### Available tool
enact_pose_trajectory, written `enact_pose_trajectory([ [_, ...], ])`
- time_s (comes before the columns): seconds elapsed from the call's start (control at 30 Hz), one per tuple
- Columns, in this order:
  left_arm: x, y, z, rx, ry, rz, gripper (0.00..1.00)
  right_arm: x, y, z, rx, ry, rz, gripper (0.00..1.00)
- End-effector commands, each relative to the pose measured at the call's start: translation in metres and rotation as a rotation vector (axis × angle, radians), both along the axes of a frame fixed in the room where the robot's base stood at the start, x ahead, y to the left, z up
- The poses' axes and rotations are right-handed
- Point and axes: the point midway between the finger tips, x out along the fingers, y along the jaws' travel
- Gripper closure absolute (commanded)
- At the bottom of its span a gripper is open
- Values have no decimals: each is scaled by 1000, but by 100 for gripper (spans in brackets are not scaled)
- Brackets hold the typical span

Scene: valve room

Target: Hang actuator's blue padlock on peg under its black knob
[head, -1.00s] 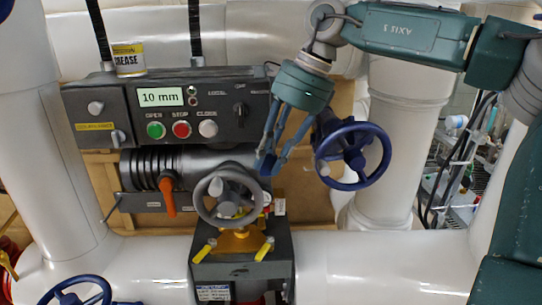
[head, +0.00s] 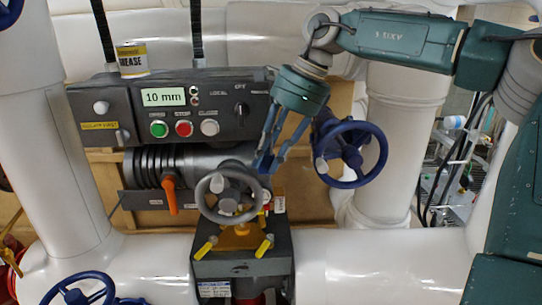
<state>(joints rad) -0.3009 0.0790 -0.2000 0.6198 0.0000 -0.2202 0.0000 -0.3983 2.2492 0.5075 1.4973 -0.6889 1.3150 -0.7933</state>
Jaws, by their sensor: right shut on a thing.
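The actuator's grey control box (head: 165,108) carries a 10 mm display and green, red and grey buttons. Its black knob (head: 241,109) sits at the right end, under the OFF mark. The peg under the knob is too small to make out. My right gripper (head: 266,168) points down in front of the box's lower right, beside the grey handwheel. Its fingers are closed together on a small blue thing, apparently the blue padlock, mostly hidden between the fingertips. The fingertips are below and to the right of the knob. My left gripper is not in view.
A blue handwheel (head: 350,154) stands close to the right of my right gripper. A grey handwheel (head: 230,197) is just left of the fingertips. An orange lever (head: 169,194) hangs further left. A grease can (head: 132,60) stands on the box.

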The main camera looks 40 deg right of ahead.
Motion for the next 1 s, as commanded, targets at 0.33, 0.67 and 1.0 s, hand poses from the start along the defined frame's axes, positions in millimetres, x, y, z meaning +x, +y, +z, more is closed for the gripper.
enact_pose_trajectory([
  [0.33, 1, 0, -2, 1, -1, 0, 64, -4, -5, -14, -9, 32, -11, 100],
  [0.67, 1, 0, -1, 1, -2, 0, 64, -4, -5, -14, -8, 31, -12, 56],
  [1.0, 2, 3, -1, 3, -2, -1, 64, -7, -9, 4, -7, 22, -15, 56],
])
